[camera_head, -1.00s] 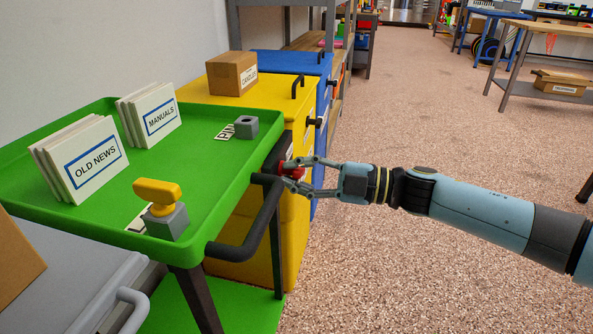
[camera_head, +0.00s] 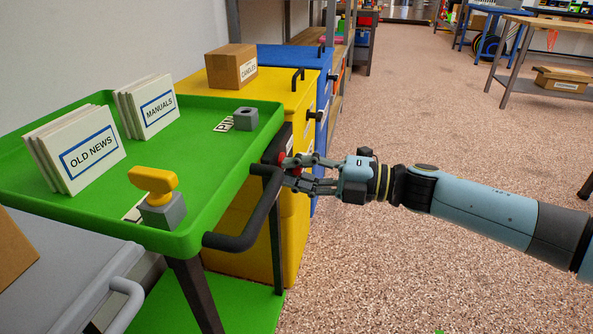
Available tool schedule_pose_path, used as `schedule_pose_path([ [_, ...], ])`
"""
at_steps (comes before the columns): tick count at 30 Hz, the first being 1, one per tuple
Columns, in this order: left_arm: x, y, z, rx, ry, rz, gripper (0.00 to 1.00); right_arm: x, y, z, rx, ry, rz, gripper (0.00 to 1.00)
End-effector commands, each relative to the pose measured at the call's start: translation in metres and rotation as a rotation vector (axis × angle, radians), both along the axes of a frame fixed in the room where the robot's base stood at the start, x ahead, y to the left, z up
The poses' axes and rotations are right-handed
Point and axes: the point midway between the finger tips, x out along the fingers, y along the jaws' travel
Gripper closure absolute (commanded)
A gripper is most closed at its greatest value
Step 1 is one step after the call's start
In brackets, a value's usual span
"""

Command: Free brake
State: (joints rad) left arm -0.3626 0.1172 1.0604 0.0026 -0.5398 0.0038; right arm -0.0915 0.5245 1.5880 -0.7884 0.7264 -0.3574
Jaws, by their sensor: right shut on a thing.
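A small red part (camera_head: 283,160) sits at the right side of the green cart's tray (camera_head: 225,190), just above the black push handle (camera_head: 262,215). My right gripper (camera_head: 291,171) reaches it from the right and is shut on it; the fingers hide most of it. A yellow-handled pin (camera_head: 153,183) stands upright in a grey block (camera_head: 163,213) at the tray's near corner. A second grey block (camera_head: 246,119) with a hole in its top stands at the far right corner, beside a label partly reading "PIN". My left gripper is not in view.
Folders marked OLD NEWS (camera_head: 85,155) and MANUALS (camera_head: 150,107) stand in the tray. A yellow cabinet (camera_head: 285,90) with a cardboard box (camera_head: 231,67) and a blue cabinet (camera_head: 312,62) stand behind. A grey surface (camera_head: 60,270) is at near left. The floor to the right is open.

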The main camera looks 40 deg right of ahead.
Motion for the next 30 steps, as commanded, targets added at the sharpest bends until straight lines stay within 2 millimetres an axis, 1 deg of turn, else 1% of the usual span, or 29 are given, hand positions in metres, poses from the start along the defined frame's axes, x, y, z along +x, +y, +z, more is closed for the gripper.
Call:
schedule_pose_path([
  [1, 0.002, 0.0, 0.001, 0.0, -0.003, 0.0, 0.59, 0.003, 0.001, 0.008, 0.002, -0.016, 0.001, 1.0],
  [10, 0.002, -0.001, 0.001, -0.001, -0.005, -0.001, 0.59, 0.003, 0.001, 0.008, 0.002, -0.016, 0.001, 1.0],
  [11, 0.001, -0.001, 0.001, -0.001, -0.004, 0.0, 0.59, 0.003, 0.001, 0.008, 0.002, -0.016, 0.002, 0.83],
  [16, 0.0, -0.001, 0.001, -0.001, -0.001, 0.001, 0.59, 0.002, 0.001, 0.006, 0.002, -0.011, 0.002, 0.62],
  [25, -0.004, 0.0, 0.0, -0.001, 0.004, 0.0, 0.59, -0.001, -0.001, 0.002, 0.001, -0.004, 0.001, 0.62],
  [29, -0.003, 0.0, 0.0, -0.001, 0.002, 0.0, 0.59, -0.012, -0.011, 0.001, -0.002, -0.001, 0.003, 0.62],
  [30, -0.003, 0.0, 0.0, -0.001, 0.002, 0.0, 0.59, -0.018, -0.015, 0.0, -0.003, 0.0, 0.003, 0.62],
])
